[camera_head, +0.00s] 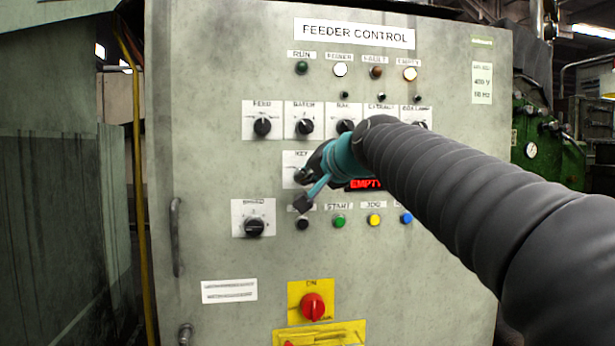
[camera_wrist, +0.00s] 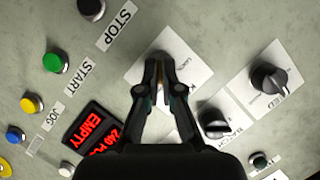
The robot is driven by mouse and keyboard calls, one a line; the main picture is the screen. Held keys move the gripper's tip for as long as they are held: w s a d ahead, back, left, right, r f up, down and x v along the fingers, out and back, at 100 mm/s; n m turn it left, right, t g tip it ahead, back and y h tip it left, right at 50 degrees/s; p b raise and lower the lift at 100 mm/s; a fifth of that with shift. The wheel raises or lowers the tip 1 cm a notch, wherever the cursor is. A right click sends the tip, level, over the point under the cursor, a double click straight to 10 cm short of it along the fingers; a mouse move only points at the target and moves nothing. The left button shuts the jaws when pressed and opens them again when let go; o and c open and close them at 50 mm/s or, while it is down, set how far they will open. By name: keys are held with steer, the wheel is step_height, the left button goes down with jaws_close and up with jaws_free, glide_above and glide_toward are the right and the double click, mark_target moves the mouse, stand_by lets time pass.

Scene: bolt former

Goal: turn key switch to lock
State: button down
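The key switch sits on a white plate labelled KEY in the middle of the grey panel; the plate (camera_head: 292,160) is partly hidden by my gripper in the head view. The plate (camera_wrist: 185,62) also shows in the wrist view, turned on its side. My gripper (camera_wrist: 162,72) is right at the switch, its two black fingers close together on either side of a narrow brass-coloured key (camera_wrist: 161,95). The fingers look closed on the key. Its exact angle is mostly hidden by the fingers. In the head view my gripper (camera_head: 309,188) reaches the panel from the right.
Selector knobs, including one labelled FEED (camera_head: 262,127), line the row above. A speed knob (camera_head: 254,227), push buttons such as START (camera_head: 339,221), and a red EMPTY display (camera_head: 366,184) are close by. A red rotary switch (camera_head: 312,306) is lower down.

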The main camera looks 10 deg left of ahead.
steer(key=shift+a, duration=0.1)
steer(key=n+p, duration=0.1)
steer(key=n+h+p, duration=0.1)
steer(key=p, duration=0.1)
steer(key=shift+a+r+n, duration=0.15)
steer(key=shift+n, duration=0.25)
steer(key=n+t+h, duration=0.1)
steer(key=n+h, duration=0.1)
steer(key=n, duration=0.1)
steer(key=n+h+b, duration=0.1)
steer(key=n+h, duration=0.1)
steer(key=n, duration=0.1)
steer(key=f+n+t+h+b, duration=0.1)
steer(key=n+h, duration=0.1)
steer(key=n, duration=0.1)
steer(key=shift+a+t+h, duration=0.25)
steer(key=shift+t+h, duration=0.05)
steer(key=shift+r+n, duration=0.1)
steer(key=shift+n, duration=0.3)
stand_by(0.3)
